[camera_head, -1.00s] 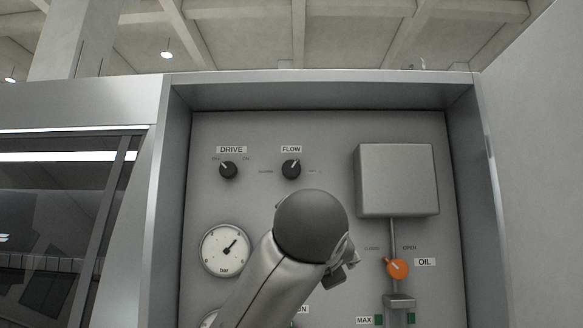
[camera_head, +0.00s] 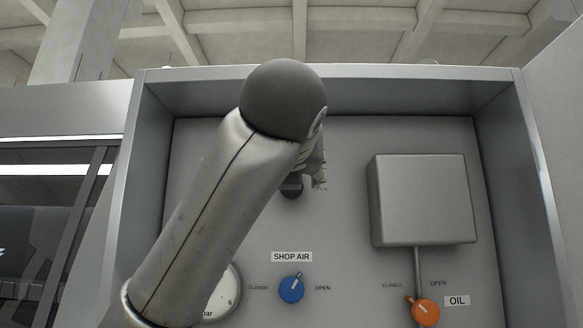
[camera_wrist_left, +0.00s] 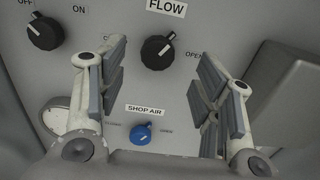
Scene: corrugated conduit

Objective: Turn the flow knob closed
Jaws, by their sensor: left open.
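The black flow knob (camera_wrist_left: 157,52) sits below the FLOW label in the left wrist view, its white mark pointing up and slightly right. OPEN is to its right; the label on its left is mostly hidden by a finger. In the head view the knob (camera_head: 291,189) shows only partly below my arm. My left gripper (camera_wrist_left: 155,68) is open, its fingers on either side of the knob, apparently not touching it. In the head view the left gripper (camera_head: 317,166) is mostly hidden behind my wrist. My right gripper is not in view.
The blue SHOP AIR knob (camera_head: 291,290) is below the flow knob. The black drive knob (camera_wrist_left: 45,32) is to its left. A grey box (camera_head: 422,200) protrudes on the right, above the orange OIL knob (camera_head: 425,311). A gauge (camera_head: 224,294) is partly hidden by my arm.

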